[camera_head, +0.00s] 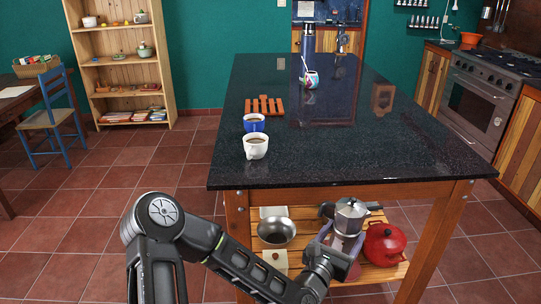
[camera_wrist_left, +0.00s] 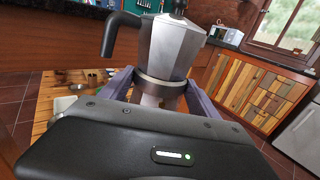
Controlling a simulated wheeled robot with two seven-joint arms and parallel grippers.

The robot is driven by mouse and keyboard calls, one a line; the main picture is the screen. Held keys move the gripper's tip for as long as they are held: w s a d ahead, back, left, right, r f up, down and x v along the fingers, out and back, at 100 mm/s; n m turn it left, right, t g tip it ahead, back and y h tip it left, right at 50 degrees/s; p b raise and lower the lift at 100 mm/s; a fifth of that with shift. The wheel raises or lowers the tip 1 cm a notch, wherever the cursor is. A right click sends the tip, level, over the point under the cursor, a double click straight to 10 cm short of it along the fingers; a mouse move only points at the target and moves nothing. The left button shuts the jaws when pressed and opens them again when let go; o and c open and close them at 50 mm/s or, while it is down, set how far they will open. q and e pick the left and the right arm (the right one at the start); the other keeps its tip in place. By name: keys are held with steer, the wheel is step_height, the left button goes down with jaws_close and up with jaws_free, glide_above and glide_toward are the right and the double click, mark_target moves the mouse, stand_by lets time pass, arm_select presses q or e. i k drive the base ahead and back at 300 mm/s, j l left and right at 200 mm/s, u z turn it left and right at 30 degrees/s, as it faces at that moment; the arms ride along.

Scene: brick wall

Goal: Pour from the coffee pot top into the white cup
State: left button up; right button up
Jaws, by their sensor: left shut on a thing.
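A silver coffee pot (camera_head: 349,214) with a dark handle is at the lower shelf's height, below the table top. My left gripper (camera_head: 343,245) is shut around its narrow middle. In the left wrist view the coffee pot (camera_wrist_left: 172,50) stands between the two fingers of my left gripper (camera_wrist_left: 160,85), slightly tilted in the picture. Its lower part is mostly hidden by the gripper. My right gripper is not in view.
A blue cup (camera_head: 254,123) stands just behind the white cup. The table top (camera_head: 400,150) has free room at right; a wooden trivet (camera_head: 264,106), decorated cup (camera_head: 310,80) and dark bottle (camera_head: 308,42) lie farther back. The lower shelf holds a metal bowl (camera_head: 276,231) and red pot (camera_head: 384,243).

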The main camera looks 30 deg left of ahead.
mark_target(254, 149)
steer(key=k+j, duration=0.15)
steer(key=j, duration=0.2)
steer(key=k+j, duration=0.15)
steer(key=j, duration=0.15)
steer(key=k+j+u, duration=0.1)
steer(key=j, duration=0.25)
steer(key=k+j, duration=0.15)
steer(key=j, duration=0.2)
steer(key=k+j, duration=0.15)
steer(key=j, duration=0.15)
steer(key=k+j, duration=0.1)
steer(key=j, duration=0.25)
steer(key=k+u, duration=0.05)
